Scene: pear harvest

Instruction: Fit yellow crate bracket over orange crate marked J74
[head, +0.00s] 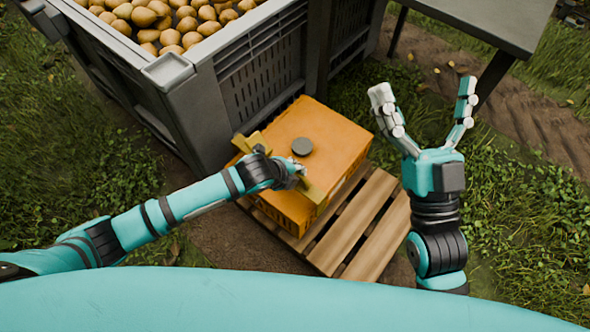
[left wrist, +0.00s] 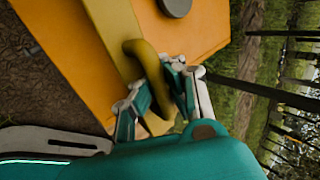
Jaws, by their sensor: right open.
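The orange crate (head: 341,145) sits on a wooden pallet, with a dark round knob or cap (head: 302,146) on its top. Its J74 mark cannot be read here. The yellow bracket (head: 314,192) lies across the near part of the crate's top; whether it is fully seated I cannot tell. In the left wrist view, the bracket (left wrist: 112,32) has a curved yellow handle (left wrist: 150,65), and the orange crate (left wrist: 65,45) is under it. My left gripper (head: 298,176) has its fingers closed around this handle. My right gripper (head: 424,106) is open and empty, raised right of the crate.
A large grey bin (head: 258,73) full of pears (head: 170,22) stands behind and left of the crate. The wooden pallet (head: 352,222) extends to the right. A grey table (head: 490,18) is at the back right. Grass and bare soil surround them.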

